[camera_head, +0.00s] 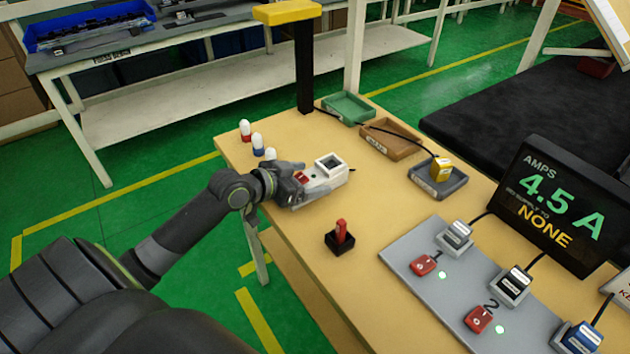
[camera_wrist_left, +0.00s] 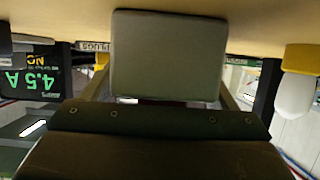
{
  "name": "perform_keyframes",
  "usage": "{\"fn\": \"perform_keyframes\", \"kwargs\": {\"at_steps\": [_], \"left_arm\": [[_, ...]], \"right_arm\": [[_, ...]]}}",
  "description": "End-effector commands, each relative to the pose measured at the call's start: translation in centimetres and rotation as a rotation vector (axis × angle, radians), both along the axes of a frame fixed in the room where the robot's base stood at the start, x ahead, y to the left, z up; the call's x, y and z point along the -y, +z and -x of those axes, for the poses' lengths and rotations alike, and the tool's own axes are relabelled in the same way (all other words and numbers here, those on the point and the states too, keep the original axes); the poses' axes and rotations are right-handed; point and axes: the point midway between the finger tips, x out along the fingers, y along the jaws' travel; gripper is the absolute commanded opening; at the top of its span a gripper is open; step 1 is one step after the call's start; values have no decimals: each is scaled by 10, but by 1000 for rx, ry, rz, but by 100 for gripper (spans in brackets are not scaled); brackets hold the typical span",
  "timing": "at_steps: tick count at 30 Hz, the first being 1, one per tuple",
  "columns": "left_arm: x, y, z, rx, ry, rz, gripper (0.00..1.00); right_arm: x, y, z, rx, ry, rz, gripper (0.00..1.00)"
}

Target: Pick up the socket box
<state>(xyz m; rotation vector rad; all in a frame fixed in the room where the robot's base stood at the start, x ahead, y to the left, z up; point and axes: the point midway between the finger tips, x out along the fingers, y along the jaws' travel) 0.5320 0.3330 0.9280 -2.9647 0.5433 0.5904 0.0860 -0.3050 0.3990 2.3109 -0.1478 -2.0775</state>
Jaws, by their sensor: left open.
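The socket box (camera_head: 330,170) is a pale box with a dark square socket on top and a red part at its near end. It rests on the tan table near the left edge. My left gripper (camera_head: 296,190) is open at the near left end of the box, low over the table. In the left wrist view, a plain grey face of the socket box (camera_wrist_left: 166,55) fills the middle, between the two open fingers. Whether the fingers touch it cannot be told. My right gripper is not in view.
Several white-topped pegs (camera_head: 257,143) stand close behind my left gripper. A red-topped piece in a black holder (camera_head: 340,240) stands in front. Small trays (camera_head: 391,138) lie at the back. A grey panel (camera_head: 440,300) with plugs and a display (camera_head: 548,205) occupy the right.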

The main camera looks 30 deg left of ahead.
Motion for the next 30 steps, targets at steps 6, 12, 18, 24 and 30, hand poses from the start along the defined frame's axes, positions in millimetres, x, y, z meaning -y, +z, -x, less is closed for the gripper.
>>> {"fn": "perform_keyframes", "kwargs": {"at_steps": [6,12,18,24,30], "left_arm": [[0,0,0,0,0,-1,80],[0,0,0,0,1,0,54],[0,0,0,0,1,0,28],[0,1,0,2,0,0,22],[0,14,-1,6,-1,-4,22]], "right_arm": [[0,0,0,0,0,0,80],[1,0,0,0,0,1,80],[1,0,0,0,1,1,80],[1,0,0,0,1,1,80],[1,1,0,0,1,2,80]]}}
